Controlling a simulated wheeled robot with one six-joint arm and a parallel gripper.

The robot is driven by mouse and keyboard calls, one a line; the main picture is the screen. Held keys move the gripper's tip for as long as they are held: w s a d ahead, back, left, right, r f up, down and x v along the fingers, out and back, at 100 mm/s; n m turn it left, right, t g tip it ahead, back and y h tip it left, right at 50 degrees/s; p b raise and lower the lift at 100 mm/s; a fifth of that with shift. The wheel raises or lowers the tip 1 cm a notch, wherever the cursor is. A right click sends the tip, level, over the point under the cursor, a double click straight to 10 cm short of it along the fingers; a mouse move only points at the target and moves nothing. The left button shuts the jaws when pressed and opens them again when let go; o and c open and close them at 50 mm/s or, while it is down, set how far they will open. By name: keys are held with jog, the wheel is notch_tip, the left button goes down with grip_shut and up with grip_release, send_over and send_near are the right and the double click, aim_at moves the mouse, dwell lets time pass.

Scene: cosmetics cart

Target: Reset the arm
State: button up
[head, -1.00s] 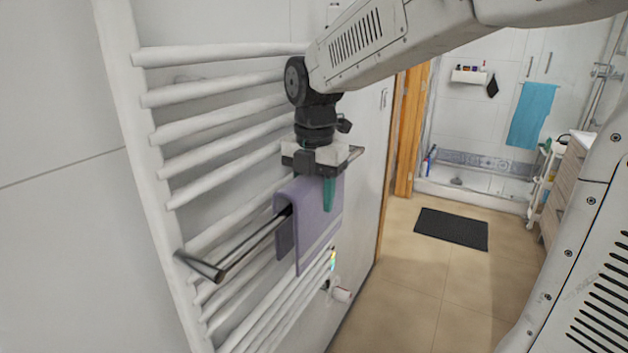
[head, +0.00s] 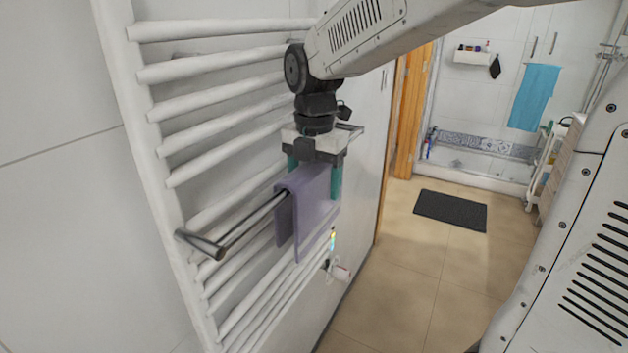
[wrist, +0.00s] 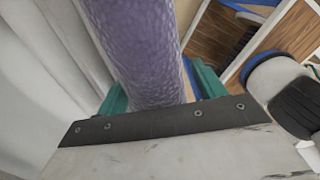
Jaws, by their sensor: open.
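My gripper (head: 315,178) is open, pointing down over the purple towel (head: 312,215). Its teal fingers stand apart, one on each side of the towel's upper part. The towel hangs folded over the metal rail (head: 250,228) in front of the white towel radiator (head: 205,77). In the wrist view the towel (wrist: 140,50) runs between the two teal fingers, close to the palm. Whether the fingers touch the cloth cannot be told.
The white radiator and wall are close to the left of my gripper. A wooden door frame (head: 408,120) stands to the right. Beyond are a dark mat (head: 451,210), a shower with a blue towel (head: 534,97), and a white cart (head: 541,170). The tiled floor between is clear.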

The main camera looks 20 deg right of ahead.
notch_tip(320, 180, up, 8)
jog(key=shift+f, duration=0.1)
jog(key=shift+s+d+m, duration=0.15)
jog(key=shift+s+m, duration=0.4)
jog(key=shift+m, duration=0.25)
jog(key=s+d+f+m, duration=0.1)
jog(key=s+f+m, duration=0.3)
jog(key=s+m, duration=0.6)
jog(key=s+d+f+m+t, duration=0.1)
jog(key=s+f+m, duration=0.3)
jog(key=s+m, duration=0.7)
jog(key=m, duration=0.2)
jog(key=shift+d+f+m, duration=0.15)
jog(key=shift+m, duration=0.15)
